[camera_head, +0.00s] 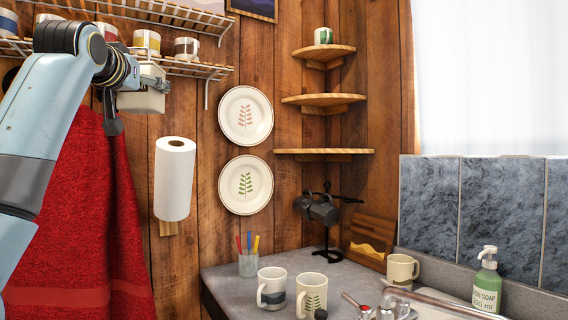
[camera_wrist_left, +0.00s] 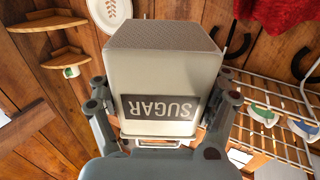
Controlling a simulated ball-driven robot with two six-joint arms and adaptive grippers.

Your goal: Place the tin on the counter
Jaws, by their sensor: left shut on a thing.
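The tin (camera_wrist_left: 160,72) is a pale box-shaped canister with a dark SUGAR label, upside down in the left wrist view. My left gripper (camera_wrist_left: 165,108) is shut on it, with a finger on each side. In the head view the left gripper (camera_head: 150,84) holds the tin (camera_head: 141,102) high at the upper left, just below the wire shelf and in front of the wooden wall. The grey counter (camera_head: 300,258) is at the lower middle and right, well below the tin and to its right. My right gripper is in neither view.
A wire shelf (camera_head: 205,70) with mugs is close to the gripper. A red towel (camera_head: 75,210) and paper roll (camera_head: 174,180) hang below. The counter holds a pen cup (camera_head: 248,264), several mugs, a mug tree (camera_head: 328,256), a soap bottle (camera_head: 487,285) and a tap. Its back-middle surface is bare.

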